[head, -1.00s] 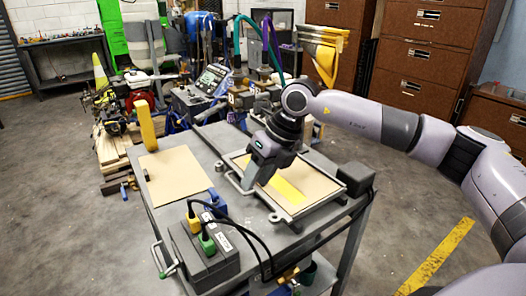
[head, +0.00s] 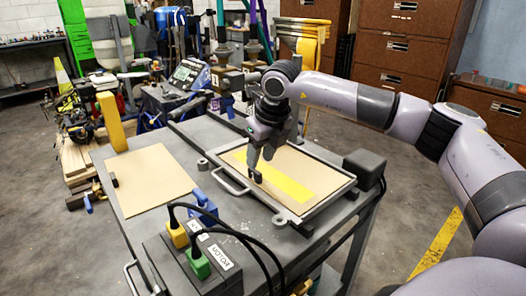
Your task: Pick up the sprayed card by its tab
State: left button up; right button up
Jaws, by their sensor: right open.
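The sprayed card (head: 315,178) is a tan sheet with a broad yellow stripe (head: 285,184). It lies flat in a metal tray frame (head: 272,205) on the grey cart. My right gripper (head: 256,172) points down over the card's left part, at the stripe. Its jaws are open with nothing seen between them. I cannot tell whether the fingertips touch the card. A tab on the card cannot be made out. My left gripper is not in view.
A plain tan board (head: 152,180) lies on the cart's left side, with a yellow upright block (head: 112,122) behind it. A grey control box (head: 205,262) with yellow and green plugs and looping black cables stands in front. A dark box (head: 364,168) sits at the tray's right.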

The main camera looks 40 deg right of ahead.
aim_at(256, 171)
jog(key=b+x, duration=0.1)
jog(key=x, duration=0.2)
jog(key=shift+f+b, duration=0.2)
jog(key=shift+b, duration=0.1)
jog(key=shift+b+x, duration=0.4)
jog(key=shift+x, duration=0.55)
jog(key=shift+w, duration=0.1)
grip_shut()
jog(key=shift+r, duration=0.2)
jog(key=shift+r+p, duration=1.4)
jog(key=shift+r, duration=0.25)
